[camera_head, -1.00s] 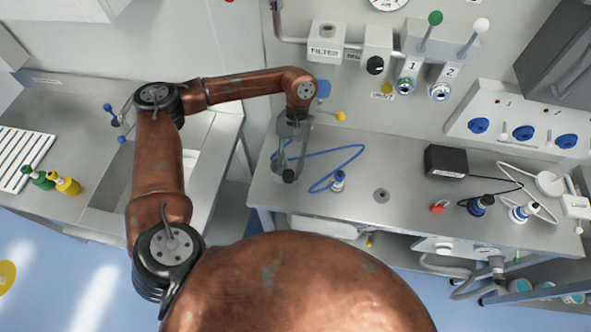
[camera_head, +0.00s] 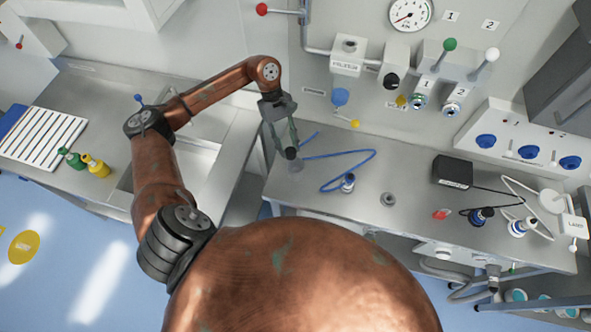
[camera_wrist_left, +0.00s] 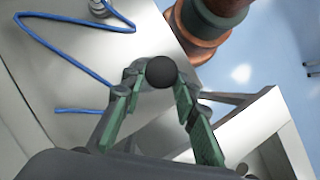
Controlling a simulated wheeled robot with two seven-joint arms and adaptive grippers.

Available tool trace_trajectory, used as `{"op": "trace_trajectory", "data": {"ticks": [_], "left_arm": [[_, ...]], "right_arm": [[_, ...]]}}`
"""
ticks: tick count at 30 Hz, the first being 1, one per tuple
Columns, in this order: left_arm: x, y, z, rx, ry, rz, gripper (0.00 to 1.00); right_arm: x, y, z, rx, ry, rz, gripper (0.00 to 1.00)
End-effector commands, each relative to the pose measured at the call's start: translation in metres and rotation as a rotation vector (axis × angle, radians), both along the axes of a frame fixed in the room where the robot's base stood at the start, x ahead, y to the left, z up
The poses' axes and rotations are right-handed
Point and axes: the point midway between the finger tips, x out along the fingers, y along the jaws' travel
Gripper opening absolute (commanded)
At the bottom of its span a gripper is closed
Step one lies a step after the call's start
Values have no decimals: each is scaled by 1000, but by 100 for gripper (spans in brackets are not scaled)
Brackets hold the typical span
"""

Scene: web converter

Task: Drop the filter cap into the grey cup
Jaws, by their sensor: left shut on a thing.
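My left gripper (camera_head: 288,140) is above the left end of the steel bench, fingers pointing down. In the left wrist view, a dark round piece, seemingly the filter cap (camera_wrist_left: 161,72), sits between the tips of its green-padded fingers. The cap also shows as a dark end at the fingertips in the head view (camera_head: 291,153). A faint grey shape just below the fingertips may be the grey cup (camera_head: 296,167); the gripper partly covers it, and I cannot tell for sure. My right gripper is not in view.
A blue hose (camera_head: 345,155) lies on the bench right of the gripper, ending in a connector (camera_head: 348,182). The open-topped filter housing (camera_head: 348,55) is on the wall behind. A black box (camera_head: 453,172) stands farther right. A sink (camera_head: 200,160) is at left.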

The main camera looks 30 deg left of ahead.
Motion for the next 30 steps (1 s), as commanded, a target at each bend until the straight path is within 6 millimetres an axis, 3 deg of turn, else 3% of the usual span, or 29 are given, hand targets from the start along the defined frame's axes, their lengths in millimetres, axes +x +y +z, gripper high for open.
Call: {"op": "trace_trajectory", "data": {"ticks": [7,17,18,26,30], "left_arm": [[0,0,-28,-2,1,-1,0],[0,0,-32,-2,-1,-3,0],[0,0,-32,-2,-1,-3,29],[0,0,-32,-1,-1,-3,46],[0,-1,-32,-1,-1,-3,48]], "right_arm": [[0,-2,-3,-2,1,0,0],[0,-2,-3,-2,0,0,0],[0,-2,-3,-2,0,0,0],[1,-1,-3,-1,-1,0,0],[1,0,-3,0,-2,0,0]]}}
